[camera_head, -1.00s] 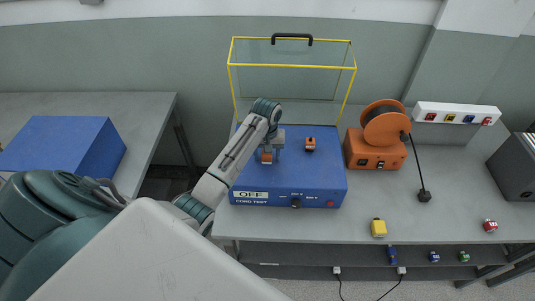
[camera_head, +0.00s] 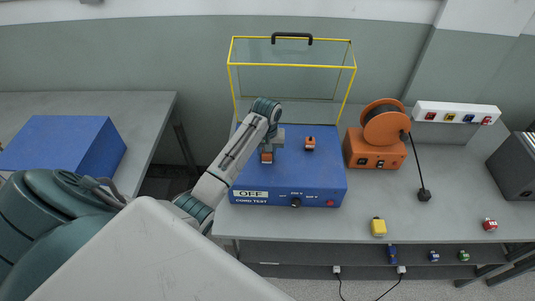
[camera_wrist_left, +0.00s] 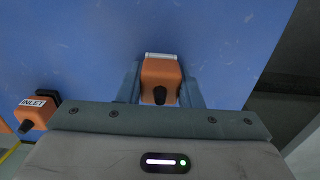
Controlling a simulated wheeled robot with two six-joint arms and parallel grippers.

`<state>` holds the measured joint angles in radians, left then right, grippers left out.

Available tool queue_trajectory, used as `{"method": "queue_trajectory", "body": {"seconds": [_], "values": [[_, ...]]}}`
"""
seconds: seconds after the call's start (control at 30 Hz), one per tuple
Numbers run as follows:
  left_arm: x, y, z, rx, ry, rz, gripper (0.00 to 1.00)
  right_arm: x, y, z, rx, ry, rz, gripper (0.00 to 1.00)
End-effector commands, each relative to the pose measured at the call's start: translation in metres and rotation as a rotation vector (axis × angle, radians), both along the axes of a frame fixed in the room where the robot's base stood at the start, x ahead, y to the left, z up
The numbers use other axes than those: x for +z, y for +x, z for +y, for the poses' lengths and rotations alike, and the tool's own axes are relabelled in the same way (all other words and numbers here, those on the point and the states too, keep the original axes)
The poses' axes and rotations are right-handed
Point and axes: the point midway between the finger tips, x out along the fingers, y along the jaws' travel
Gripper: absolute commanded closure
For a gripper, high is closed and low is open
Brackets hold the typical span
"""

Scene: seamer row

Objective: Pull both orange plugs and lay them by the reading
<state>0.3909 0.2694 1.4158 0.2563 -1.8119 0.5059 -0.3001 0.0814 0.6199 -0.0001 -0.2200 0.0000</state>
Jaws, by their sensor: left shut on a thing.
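The blue cord tester (camera_head: 320,180) stands on the bench, its front plate (camera_head: 250,195) reading OFF above the words CORD TEST. My left gripper (camera_head: 267,152) is over the left part of its top, shut on one orange plug (camera_head: 266,158). In the left wrist view this plug (camera_wrist_left: 160,80) sits between the two fingers; I cannot tell whether it is still seated. The other orange plug (camera_head: 310,144) is on the tester's top to the right, in or against a dark socket; in the wrist view it (camera_wrist_left: 37,112) is beside an INLET label. My right gripper is not in view.
A yellow-framed clear guard (camera_head: 292,66) stands raised behind the tester. An orange cord reel (camera_head: 376,150) is to the right, with a black plug (camera_head: 424,195) on its cord. Bench (camera_head: 400,205) right of the tester is mostly free.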

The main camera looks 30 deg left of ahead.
Motion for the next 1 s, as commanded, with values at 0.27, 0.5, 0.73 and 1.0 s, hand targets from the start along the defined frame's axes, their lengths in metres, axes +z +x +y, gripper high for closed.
{"method": "queue_trajectory", "body": {"seconds": [0.27, 0.5, 0.73, 1.0], "values": [[0.010, 0.001, 0.000, 0.000, 0.001, -0.003, 1.00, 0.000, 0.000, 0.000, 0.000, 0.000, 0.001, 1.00], [0.019, 0.001, 0.001, 0.000, 0.001, -0.001, 1.00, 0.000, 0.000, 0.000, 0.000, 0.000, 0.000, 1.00], [0.029, 0.001, 0.000, 0.000, 0.000, -0.002, 1.00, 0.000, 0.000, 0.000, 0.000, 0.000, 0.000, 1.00], [0.039, 0.001, 0.000, 0.000, 0.000, -0.002, 1.00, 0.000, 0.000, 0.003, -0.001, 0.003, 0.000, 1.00]]}}
